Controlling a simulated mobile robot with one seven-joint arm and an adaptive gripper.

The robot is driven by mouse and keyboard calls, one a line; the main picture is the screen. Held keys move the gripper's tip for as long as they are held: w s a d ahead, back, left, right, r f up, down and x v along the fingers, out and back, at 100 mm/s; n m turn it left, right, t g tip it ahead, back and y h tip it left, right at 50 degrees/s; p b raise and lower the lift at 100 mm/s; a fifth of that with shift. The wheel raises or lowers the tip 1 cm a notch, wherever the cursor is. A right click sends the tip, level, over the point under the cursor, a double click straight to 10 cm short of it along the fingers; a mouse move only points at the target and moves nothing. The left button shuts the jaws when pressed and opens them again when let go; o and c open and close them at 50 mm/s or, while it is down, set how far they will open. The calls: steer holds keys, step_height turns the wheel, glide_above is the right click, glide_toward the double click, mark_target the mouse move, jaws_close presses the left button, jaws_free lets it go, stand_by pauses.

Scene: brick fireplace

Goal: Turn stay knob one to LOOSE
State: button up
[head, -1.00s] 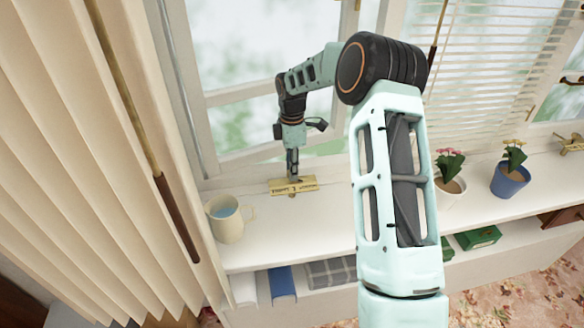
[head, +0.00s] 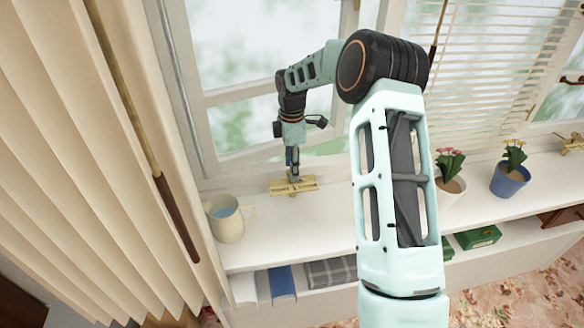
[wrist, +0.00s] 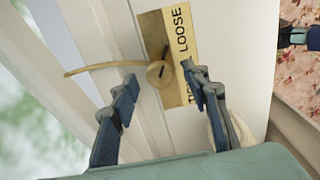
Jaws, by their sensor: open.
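The brass stay plate (head: 306,187) lies on the white window sill below the window. In the wrist view, the plate (wrist: 178,28) reads LOOSE at its upper end; the lettering at the other end is partly hidden by a finger. The round brass knob (wrist: 160,74) stands on the plate, with a thin curved brass bar (wrist: 100,68) reaching left from it. My gripper (wrist: 164,80) is open, with one finger on each side of the knob in that view. Contact cannot be told. In the head view my gripper (head: 293,176) points down at the plate and hides the knob.
A cream mug (head: 229,226) stands on the sill left of the plate. Potted flowers in a white pot (head: 451,190) and a blue pot (head: 508,183) stand to the right. Pleated curtains hang at left. Books (head: 282,284) lie on the shelf below. Sill between mug and plate is clear.

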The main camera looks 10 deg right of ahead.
step_height(320, 180, up, 11)
steer(key=shift+r, duration=0.15)
stand_by(0.4)
